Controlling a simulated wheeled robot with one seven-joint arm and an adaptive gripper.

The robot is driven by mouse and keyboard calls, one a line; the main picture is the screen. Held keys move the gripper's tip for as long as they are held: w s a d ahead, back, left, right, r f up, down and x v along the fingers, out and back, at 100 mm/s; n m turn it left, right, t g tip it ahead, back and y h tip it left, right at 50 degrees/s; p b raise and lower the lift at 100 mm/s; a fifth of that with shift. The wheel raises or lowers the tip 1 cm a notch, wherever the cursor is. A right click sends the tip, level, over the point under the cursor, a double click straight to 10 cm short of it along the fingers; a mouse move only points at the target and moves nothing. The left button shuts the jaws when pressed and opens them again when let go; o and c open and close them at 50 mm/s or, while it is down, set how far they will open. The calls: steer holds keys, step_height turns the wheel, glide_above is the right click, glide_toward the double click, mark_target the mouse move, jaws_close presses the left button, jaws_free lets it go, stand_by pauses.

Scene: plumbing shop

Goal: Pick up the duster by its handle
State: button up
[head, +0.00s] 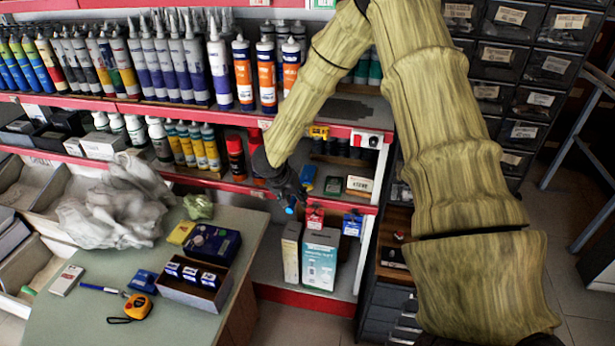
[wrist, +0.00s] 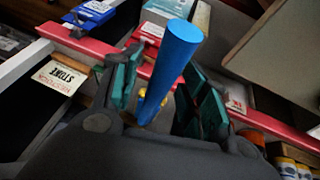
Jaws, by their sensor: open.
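A blue rod (wrist: 174,62), which looks like the duster's handle, stands between the two fingers of my gripper (wrist: 163,74) in the wrist view. Its round end is toward the camera and its lower part narrows away between the fingers. The fingers are open on either side of it, and I cannot tell whether either touches it. In the head view my gripper (head: 289,196) is at the shelf front, with a small blue tip (head: 290,210) showing at its end. The duster's head is not clearly visible in either view.
A red-edged shelf unit (head: 300,119) with tubes and bottles is close around my gripper. Boxes (head: 320,259) stand on the lower shelf beneath it. A table (head: 70,316) with a plastic bag (head: 112,205), an open box and a tape measure (head: 137,306) is at left. Drawers are at right.

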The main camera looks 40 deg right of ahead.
jaws_close()
steer(key=shift+r, duration=0.1)
